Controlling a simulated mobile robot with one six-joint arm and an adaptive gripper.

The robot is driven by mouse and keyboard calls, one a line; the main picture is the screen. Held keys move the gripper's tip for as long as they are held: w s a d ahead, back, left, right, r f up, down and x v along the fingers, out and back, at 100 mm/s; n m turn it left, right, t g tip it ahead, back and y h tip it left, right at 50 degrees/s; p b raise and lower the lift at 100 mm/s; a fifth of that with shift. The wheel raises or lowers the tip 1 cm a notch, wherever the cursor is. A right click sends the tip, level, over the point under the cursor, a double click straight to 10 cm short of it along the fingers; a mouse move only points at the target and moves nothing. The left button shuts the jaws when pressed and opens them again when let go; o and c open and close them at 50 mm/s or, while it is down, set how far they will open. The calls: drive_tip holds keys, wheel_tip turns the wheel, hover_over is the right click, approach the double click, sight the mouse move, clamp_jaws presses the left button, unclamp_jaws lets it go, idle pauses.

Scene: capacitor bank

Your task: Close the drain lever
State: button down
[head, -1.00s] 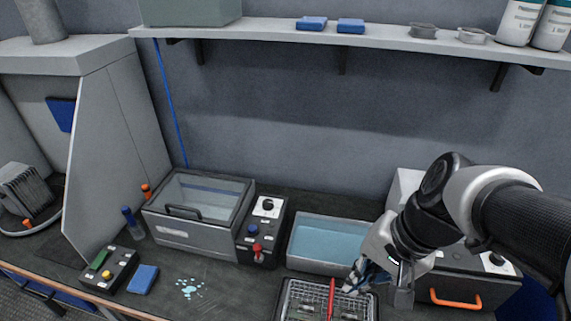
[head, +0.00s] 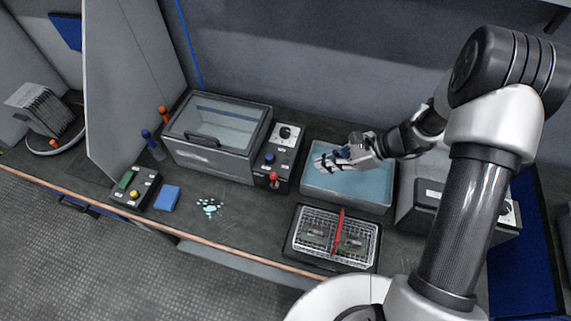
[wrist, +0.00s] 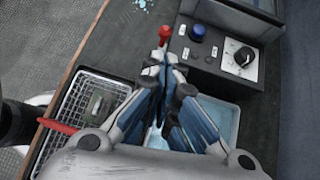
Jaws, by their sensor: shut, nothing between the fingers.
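A red-tipped lever (head: 273,178) stands on the front of the dark control panel (head: 272,160), right of the lidded grey bath (head: 212,140). I take it for the drain lever; no label is readable. It also shows in the wrist view (wrist: 165,33), just beyond my fingertips. My gripper (head: 320,161) is shut and empty, above the blue water tray and right of the panel. In the wrist view my gripper (wrist: 163,58) points toward the red tip; a gap seems to remain, and contact is not visible.
The water tray (head: 347,203) lies under my gripper. A wire basket (head: 313,247) with a red handle (head: 338,232) stands in front. The panel also has a blue button (head: 269,158) and a black dial (head: 285,132). A blue sponge (head: 167,198) and a small puddle (head: 209,207) lie left.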

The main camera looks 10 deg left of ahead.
drive_tip(key=shift+w+a+f+m, duration=0.1)
drive_tip(key=shift+w+f+m, duration=0.15)
drive_tip(key=shift+f+m, duration=0.25)
drive_tip(key=b, duration=0.3)
approach(274, 181)
drive_tip(key=x, duration=0.3)
drive_tip(key=w+x, duration=0.1)
drive_tip(key=x, duration=0.1)
drive_tip(key=shift+f, duration=0.45)
drive_tip(key=shift+a+r+h+p, duration=0.2)
drive_tip(key=shift+h+p, duration=0.1)
drive_tip(key=shift+p, duration=0.25)
